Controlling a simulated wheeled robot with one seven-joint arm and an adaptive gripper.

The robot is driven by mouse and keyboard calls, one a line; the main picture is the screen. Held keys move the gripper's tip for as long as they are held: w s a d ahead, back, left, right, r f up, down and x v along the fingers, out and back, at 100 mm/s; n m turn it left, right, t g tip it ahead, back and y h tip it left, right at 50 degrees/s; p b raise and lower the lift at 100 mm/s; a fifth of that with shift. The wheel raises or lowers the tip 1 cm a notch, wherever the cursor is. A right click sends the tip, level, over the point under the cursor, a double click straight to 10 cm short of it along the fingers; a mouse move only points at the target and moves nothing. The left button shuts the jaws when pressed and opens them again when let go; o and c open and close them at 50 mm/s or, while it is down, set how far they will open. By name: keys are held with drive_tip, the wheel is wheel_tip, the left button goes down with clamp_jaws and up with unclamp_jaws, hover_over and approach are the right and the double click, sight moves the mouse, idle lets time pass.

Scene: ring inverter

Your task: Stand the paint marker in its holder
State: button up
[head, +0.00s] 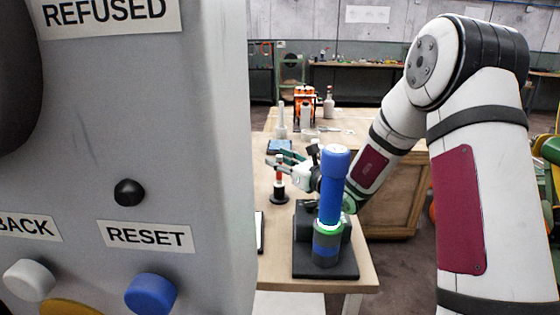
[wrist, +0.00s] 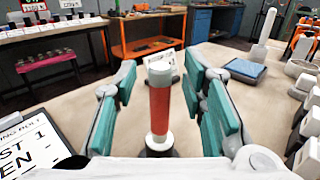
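The paint marker (wrist: 160,105) has a red body, a pale grey upper end and a white lower end. It stands upright between the two teal finger pads of my gripper (wrist: 160,80), with a visible gap on each side. The gripper is open. The marker's lower end meets a dark round holder (wrist: 158,153), mostly hidden at the bottom of the wrist view. In the head view, the marker (head: 279,170) is upright over the dark holder (head: 278,194), with my gripper (head: 281,160) around its upper part. How deep it sits cannot be told.
A blue cylinder (head: 334,185) with a green-lit ring stands on a dark base (head: 345,273) in front of the gripper. A grey panel (head: 215,120) fills the left. A blue tray (wrist: 245,70) and a printed sheet (wrist: 30,145) flank the marker.

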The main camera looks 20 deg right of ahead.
drive_tip(key=v, duration=1.2)
